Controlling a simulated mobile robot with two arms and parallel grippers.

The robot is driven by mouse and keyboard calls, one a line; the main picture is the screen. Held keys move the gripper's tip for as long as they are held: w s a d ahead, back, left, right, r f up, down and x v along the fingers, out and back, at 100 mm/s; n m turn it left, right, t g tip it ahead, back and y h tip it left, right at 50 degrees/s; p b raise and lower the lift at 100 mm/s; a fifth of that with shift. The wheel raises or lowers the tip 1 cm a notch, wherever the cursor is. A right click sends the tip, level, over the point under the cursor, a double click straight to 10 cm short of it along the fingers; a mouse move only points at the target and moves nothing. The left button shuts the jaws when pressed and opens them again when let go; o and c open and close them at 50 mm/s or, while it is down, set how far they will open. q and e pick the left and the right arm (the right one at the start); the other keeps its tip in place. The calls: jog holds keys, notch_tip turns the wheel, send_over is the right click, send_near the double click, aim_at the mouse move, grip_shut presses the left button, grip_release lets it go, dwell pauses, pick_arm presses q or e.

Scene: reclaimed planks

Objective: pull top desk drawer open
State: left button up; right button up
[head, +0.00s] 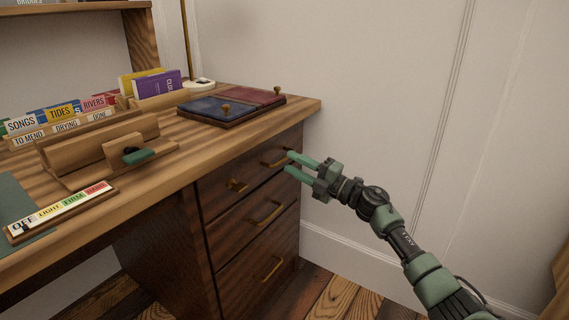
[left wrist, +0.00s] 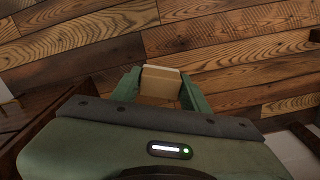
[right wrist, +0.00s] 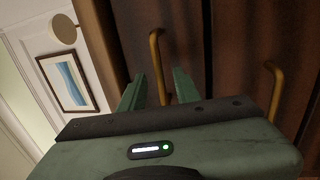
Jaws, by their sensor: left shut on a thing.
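The dark wooden desk's top drawer (head: 254,176) appears closed. My right gripper (head: 289,163) is open at the right end of the drawer front, close to the handle. In the right wrist view a brass handle (right wrist: 156,65) shows between the parted fingers (right wrist: 158,88); I cannot tell whether they touch it. My left gripper (left wrist: 162,86) shows only in its wrist view, shut on a tan block-like thing (left wrist: 160,84) above the plank floor.
Two lower drawers have brass handles (head: 267,213) (head: 271,268). The desktop (head: 190,158) bears a blue and red panel (head: 215,108), card racks (head: 60,125) and a labelled strip (head: 62,209). The white wall (head: 380,80) stands right of the desk.

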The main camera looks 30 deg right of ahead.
aim_at(285, 159)
jog(key=shift+x, duration=1.85)
grip_shut()
jog(key=shift+f, duration=0.1)
